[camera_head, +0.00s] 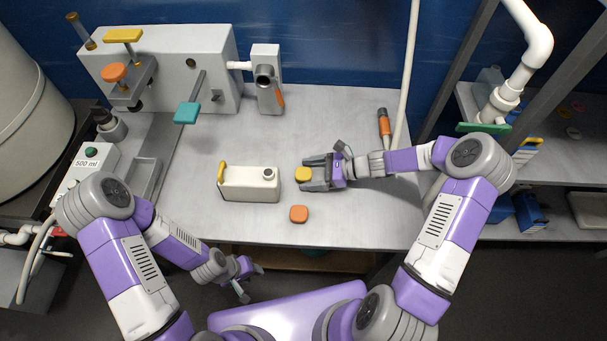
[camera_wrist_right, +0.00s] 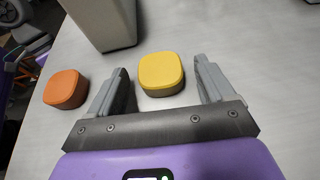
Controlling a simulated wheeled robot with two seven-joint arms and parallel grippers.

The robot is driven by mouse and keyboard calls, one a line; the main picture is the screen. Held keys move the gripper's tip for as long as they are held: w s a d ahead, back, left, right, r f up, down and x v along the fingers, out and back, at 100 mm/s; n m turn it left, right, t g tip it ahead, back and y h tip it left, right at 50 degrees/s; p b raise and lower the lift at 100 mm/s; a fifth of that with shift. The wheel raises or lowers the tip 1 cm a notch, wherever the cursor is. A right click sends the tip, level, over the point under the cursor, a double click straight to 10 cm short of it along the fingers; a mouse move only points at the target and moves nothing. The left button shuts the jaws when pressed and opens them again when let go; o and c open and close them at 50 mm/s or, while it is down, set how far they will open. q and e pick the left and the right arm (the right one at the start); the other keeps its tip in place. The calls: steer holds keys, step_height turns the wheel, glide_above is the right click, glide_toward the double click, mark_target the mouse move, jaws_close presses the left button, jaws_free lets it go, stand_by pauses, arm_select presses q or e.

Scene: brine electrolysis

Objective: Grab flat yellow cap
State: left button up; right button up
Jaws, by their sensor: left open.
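The flat yellow cap (camera_head: 302,174) lies on the grey table, just right of a white jug (camera_head: 250,184). It also shows in the right wrist view (camera_wrist_right: 161,71), between and slightly beyond the fingertips. My right gripper (camera_head: 309,174) is open, its fingers pointing left toward the cap. In the right wrist view, the fingers (camera_wrist_right: 162,82) stand wide on either side, with a gap to the cap on each side. My left gripper (camera_head: 251,281) is open and empty, low in front of the table edge.
An orange cap (camera_head: 298,214) lies near the front table edge, close to the yellow cap. A grey apparatus (camera_head: 160,65) with coloured handles stands at the back left. An orange-and-black tool (camera_head: 384,124) lies at the back right. The table right of the jug is mostly clear.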

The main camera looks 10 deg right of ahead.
steer(key=c, duration=0.9)
